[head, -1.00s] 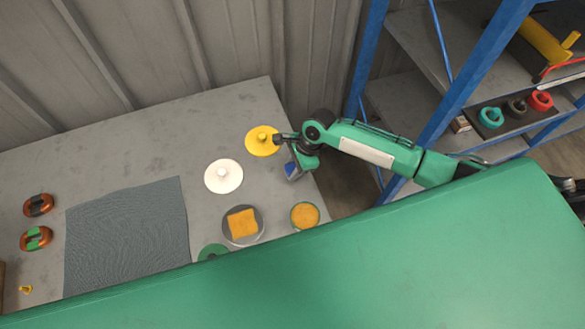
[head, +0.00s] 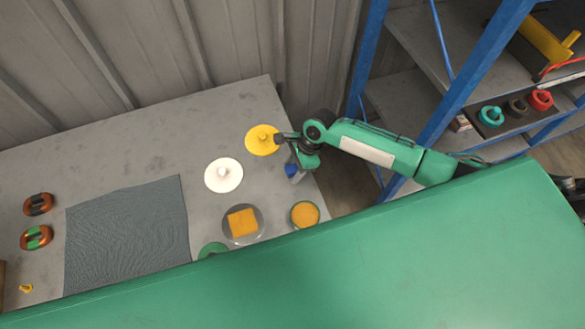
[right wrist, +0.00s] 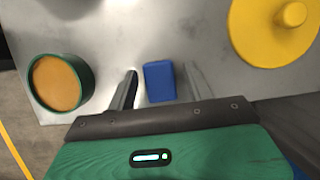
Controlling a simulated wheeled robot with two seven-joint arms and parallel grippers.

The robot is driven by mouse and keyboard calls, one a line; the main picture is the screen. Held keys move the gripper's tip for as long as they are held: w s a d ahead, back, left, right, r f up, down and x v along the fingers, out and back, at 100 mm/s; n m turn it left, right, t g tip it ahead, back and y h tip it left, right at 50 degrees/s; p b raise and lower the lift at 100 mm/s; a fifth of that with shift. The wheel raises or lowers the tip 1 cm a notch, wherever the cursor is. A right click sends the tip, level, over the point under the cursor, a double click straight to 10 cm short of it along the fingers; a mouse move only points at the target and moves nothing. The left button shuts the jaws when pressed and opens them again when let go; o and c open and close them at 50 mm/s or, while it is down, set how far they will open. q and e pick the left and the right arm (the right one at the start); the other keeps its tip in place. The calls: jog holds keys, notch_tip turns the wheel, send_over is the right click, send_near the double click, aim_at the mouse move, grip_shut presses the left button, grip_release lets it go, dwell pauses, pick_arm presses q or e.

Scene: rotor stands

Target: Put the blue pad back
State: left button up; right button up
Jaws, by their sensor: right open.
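The blue pad (right wrist: 159,81) is a small block on the grey table near its right edge. It also shows in the head view (head: 291,170), partly covered by my right gripper. My right gripper (head: 295,173) is open and points down at the pad. In the right wrist view its two fingers stand on either side of the pad, with a gap visible on both sides. I cannot tell the exact height of the fingertips over the table. My left gripper is not in view.
A yellow disc with a knob (head: 262,140) is close behind the gripper; a white one (head: 224,176) stands left. A round plate (head: 243,238) bears an orange sponge, beside a green-rimmed orange tin (head: 305,215). A grey mat (head: 126,235) lies left; blue shelving (head: 463,85) stands right.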

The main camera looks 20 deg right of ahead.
jog(key=v, duration=1.1)
jog(key=shift+r+b, duration=0.15)
jog(key=shift+b, duration=0.3)
jog(key=shift+s, duration=0.1)
